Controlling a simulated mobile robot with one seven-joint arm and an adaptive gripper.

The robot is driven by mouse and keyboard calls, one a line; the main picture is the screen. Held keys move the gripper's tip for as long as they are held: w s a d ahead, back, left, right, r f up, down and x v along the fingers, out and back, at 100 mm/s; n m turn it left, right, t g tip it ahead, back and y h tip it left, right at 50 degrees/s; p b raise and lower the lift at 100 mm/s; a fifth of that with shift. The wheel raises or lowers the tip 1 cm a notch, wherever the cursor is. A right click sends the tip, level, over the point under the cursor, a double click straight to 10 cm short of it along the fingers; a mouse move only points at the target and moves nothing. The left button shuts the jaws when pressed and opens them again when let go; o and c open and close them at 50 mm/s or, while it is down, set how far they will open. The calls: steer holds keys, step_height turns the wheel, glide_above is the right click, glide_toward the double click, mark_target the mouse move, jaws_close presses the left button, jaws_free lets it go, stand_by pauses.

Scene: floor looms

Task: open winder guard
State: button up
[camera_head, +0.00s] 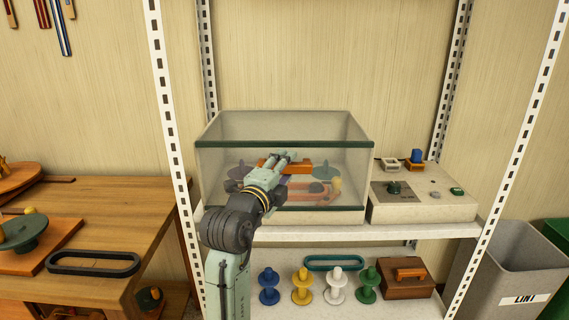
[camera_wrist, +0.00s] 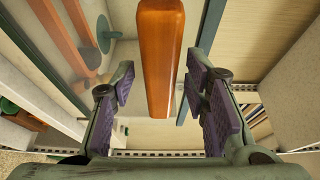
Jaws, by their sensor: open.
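The winder guard is a clear box with dark green edges (camera_head: 340,144) on the white shelf. An orange wooden handle (camera_head: 308,167) shows at its front, partly hidden behind my fingers. My gripper (camera_head: 289,156) is at the guard's front, by the handle. In the wrist view the handle (camera_wrist: 157,50) runs lengthwise between the two open, purple-padded fingers (camera_wrist: 163,92). A gap shows on each side of it, with no finger visibly touching. Blurred through the guard are an orange part (camera_head: 312,193) and dark round parts; my arm hides some of the inside.
A control box (camera_head: 425,207) with knobs and buttons stands right of the guard. Several coloured spools (camera_head: 302,285) and a brown wooden box (camera_head: 407,279) are on the lower shelf. White perforated posts (camera_head: 166,95) frame the shelf. A wooden table (camera_head: 125,205) is left, a grey bin (camera_head: 512,265) right.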

steer(key=shift+w, duration=0.25)
steer(key=shift+c, duration=0.4)
jaws_close()
stand_by(0.4)
